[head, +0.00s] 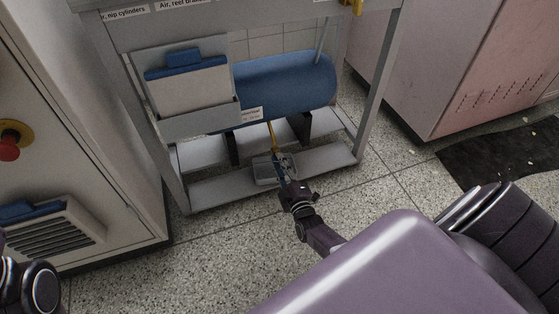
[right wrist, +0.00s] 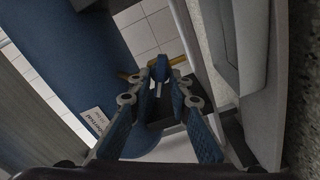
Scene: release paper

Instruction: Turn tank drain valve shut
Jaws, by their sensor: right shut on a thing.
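The blue tank (head: 290,85) lies on its side in the lower part of a grey metal stand. My right gripper (head: 278,162) reaches in from the front and is shut on the lever. In the right wrist view, its two blue-padded fingers (right wrist: 162,76) come together beside the blue tank (right wrist: 62,60).
A grey cabinet with a red button (head: 9,148) stands close at left. A pinkish cabinet (head: 455,60) stands at right, near a dark mat (head: 510,155). The stand's legs and low rails (head: 325,172) surround the tank. The speckled floor in front is clear.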

